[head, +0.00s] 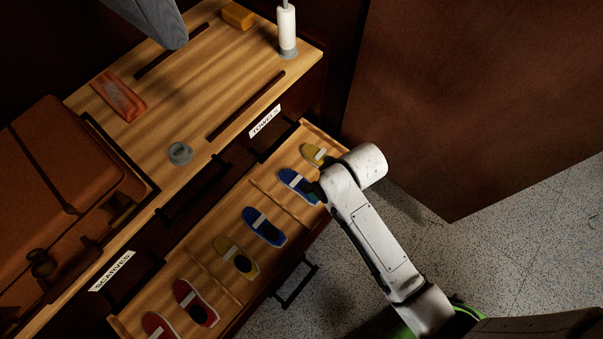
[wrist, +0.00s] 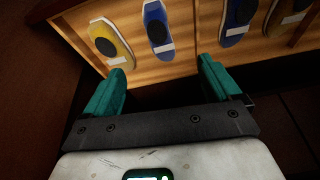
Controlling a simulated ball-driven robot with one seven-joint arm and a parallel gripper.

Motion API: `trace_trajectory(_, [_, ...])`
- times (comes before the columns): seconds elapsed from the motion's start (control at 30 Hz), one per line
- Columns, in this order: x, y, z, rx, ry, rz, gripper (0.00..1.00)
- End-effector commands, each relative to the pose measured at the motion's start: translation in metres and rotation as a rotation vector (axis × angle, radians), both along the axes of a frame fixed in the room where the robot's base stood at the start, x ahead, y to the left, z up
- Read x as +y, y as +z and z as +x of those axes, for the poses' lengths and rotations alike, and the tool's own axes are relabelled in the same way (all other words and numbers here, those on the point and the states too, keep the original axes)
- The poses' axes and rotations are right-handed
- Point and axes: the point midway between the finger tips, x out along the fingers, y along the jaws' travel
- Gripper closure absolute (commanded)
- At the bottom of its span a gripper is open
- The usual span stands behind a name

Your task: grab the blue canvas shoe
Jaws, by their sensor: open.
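Two blue canvas shoes lie in the open drawer. One blue shoe (head: 292,178) is beside a yellow shoe near the drawer's far end. The other blue shoe (head: 264,227) lies across a divider from it. In the wrist view, the first blue shoe (wrist: 158,30) is ahead between my fingers, and the second blue shoe (wrist: 237,18) is farther right. My gripper (wrist: 162,72) is open and empty, its teal fingertips short of the shoes. In the head view my wrist hides most of the gripper, at the drawer's right edge beside the first blue shoe.
Yellow shoes (head: 314,154) (head: 236,258) and red shoes (head: 195,303) share the drawer (head: 216,288), split by low wooden dividers. The cabinet top (head: 215,75) holds a white bottle (head: 287,30) and a brown case (head: 65,190). A large brown panel (head: 470,90) stands at right; speckled floor lies below.

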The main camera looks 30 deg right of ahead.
Motion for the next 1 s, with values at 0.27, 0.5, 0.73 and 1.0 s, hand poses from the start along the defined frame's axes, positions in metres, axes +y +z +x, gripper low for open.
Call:
trace_trajectory(0.27, [0.010,-0.080,0.036,-0.063,0.063,-0.001,0.10])
trace_trajectory(0.5, [0.014,-0.103,0.048,-0.076,0.078,-0.002,0.10])
trace_trajectory(0.73, [0.018,-0.133,0.060,-0.074,0.077,-0.002,0.10])
trace_trajectory(1.0, [0.019,-0.145,0.066,-0.077,0.077,-0.003,0.10])
